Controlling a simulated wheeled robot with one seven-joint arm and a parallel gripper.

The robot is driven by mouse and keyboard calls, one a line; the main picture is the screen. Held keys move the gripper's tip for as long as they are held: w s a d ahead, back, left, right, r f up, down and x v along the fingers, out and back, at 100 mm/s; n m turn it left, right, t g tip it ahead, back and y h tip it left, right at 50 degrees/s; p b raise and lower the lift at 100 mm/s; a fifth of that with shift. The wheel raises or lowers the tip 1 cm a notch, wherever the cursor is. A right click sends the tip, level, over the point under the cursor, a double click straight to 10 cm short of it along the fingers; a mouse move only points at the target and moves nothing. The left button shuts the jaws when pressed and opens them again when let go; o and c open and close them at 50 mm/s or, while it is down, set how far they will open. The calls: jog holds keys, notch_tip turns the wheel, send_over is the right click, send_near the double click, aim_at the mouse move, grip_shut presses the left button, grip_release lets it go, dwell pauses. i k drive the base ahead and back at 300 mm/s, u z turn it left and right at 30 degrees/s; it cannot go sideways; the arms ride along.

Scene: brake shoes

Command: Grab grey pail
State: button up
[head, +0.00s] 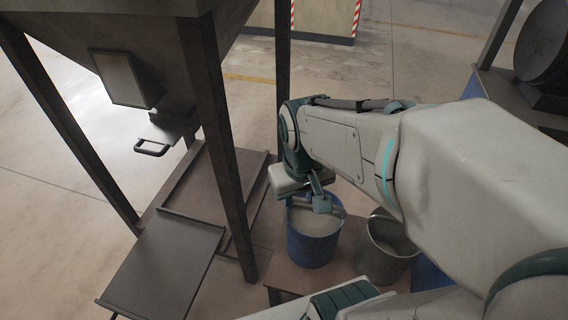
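The grey pail (384,262) is a metal bucket standing upright at the right of a low brown table, partly hidden behind my arm. A blue pail (312,250) with pale contents stands upright just left of it. My gripper (312,205) points down over the blue pail's opening, left of the grey pail and apart from it. Its fingers overlap the blue pail's rim in the picture; I cannot tell whether they touch it or how far apart they are.
A dark steel hopper (150,40) on tall legs fills the left, with a leg (225,160) near the table. Flat brown metal plates (165,265) lie below it. A blue object (432,278) stands right of the grey pail. The low table (285,275) has little bare room.

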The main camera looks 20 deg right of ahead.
aim_at(383, 251)
jog(key=k, duration=1)
jog(key=u, duration=0.85)
jog(key=i, duration=0.8)
jog(key=z, duration=2.55)
jog(key=i, duration=0.5)
jog(key=z, duration=0.5)
jog(key=k, duration=0.35)
jog(key=z, duration=0.05)
